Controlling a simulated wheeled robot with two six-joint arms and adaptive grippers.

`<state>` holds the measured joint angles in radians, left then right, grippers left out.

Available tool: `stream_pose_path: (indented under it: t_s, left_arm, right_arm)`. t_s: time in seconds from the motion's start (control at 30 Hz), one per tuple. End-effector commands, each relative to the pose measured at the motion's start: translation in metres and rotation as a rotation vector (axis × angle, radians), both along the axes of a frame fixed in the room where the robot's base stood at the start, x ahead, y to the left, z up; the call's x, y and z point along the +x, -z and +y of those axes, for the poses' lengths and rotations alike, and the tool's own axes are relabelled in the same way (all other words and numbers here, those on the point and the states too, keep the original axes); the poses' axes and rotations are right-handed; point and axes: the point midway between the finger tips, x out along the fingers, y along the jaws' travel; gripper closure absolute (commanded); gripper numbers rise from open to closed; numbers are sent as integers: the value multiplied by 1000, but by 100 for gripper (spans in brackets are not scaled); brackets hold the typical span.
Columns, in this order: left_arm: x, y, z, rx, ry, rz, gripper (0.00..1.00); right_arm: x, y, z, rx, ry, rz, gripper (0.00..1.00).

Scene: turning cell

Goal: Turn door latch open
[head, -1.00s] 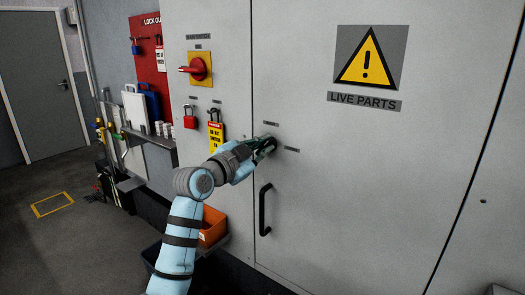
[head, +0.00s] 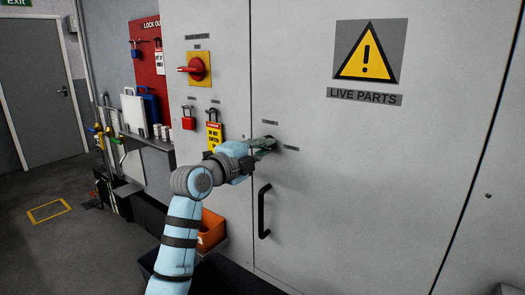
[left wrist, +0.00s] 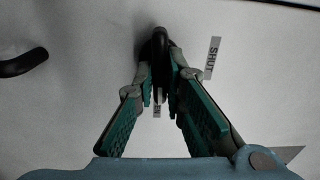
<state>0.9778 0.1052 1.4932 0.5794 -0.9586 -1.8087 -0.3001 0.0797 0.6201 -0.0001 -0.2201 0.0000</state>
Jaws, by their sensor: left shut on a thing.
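The door latch (left wrist: 160,48) is a small black handle on the pale grey cabinet door (head: 350,190). In the left wrist view it lies between the jaws of my left gripper (left wrist: 160,82), which is shut on it. A label reading SHUT (left wrist: 211,58) is right of the latch there. A second small label (left wrist: 157,110) shows between the fingers, partly covered and hard to read. In the head view my left gripper (head: 266,146) is at the door's left edge and hides most of the latch. My right gripper is not in view.
A black door handle (head: 263,211) stands out below the latch. A red rotary switch (head: 195,68), a red padlock (head: 188,118) and a yellow tag (head: 214,136) are left of the door seam. An orange bin (head: 211,230) is low beside my arm.

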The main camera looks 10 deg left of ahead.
Motion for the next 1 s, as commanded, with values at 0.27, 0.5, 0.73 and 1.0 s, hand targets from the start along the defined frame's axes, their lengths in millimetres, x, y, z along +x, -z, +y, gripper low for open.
stream_pose_path:
  t_s: [0.27, 0.5, 0.73, 1.0]
  left_arm:
    - [0, 2, -1, 61, 1, -21, 100]
    - [0, 2, 0, 68, 1, -24, 100]
    - [0, 2, 0, 68, 1, -24, 81]
    - [0, 1, 0, 66, 0, -25, 69]
  right_arm:
    - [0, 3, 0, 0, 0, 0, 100]
    - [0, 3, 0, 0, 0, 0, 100]
    - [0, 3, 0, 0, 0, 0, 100]
    - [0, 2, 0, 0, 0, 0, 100]
